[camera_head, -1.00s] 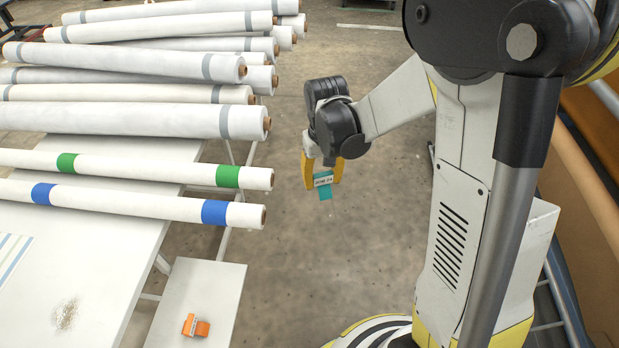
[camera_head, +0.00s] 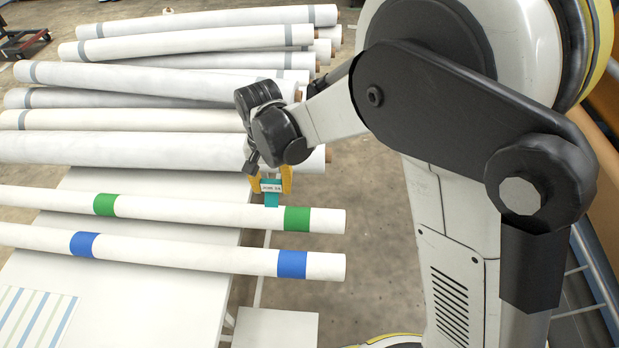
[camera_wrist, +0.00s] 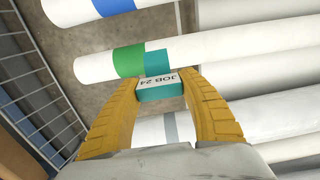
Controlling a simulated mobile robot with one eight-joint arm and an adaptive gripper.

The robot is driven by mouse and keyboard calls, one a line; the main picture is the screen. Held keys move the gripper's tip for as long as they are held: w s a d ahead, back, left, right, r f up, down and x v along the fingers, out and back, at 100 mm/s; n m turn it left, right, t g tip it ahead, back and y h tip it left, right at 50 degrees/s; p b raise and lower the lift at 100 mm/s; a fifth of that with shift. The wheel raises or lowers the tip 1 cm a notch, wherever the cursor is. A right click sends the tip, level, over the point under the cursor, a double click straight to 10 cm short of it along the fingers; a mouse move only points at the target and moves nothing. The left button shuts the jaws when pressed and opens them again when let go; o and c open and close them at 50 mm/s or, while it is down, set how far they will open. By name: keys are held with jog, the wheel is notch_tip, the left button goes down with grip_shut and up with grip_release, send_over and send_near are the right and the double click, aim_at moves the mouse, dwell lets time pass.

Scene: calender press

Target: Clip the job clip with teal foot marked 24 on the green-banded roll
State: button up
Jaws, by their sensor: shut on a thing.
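My gripper (camera_head: 272,182) is shut on the job clip (camera_head: 271,188), which has a white label and a teal foot. In the wrist view the clip (camera_wrist: 158,88) sits between my yellow fingers (camera_wrist: 160,95), and its label reads JOB 24. The green-banded roll (camera_head: 200,210) is white with two green bands; its right band (camera_head: 297,219) is just right of the clip in the head view. The teal foot overlaps the roll in both views, beside the green band (camera_wrist: 129,60). I cannot tell whether the clip touches the roll.
A blue-banded roll (camera_head: 190,252) lies in front, parallel to the green one. Several grey-banded rolls (camera_head: 130,148) lie behind, close to my gripper. A white table (camera_head: 120,290) is below the rolls, and a small side shelf (camera_head: 275,328) is at the front.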

aim_at(270, 210)
jog(key=shift+s+a, duration=0.25)
jog(key=shift+a, duration=0.55)
jog(key=shift+f, duration=0.15)
jog(key=shift+f+b, duration=2.65)
jog(key=shift+f, duration=0.9)
jog(key=shift+f+b, duration=0.55)
jog(key=o, duration=1.5)
jog(key=shift+r, duration=0.15)
jog(key=shift+r+p, duration=2.4)
jog(key=shift+r, duration=1)
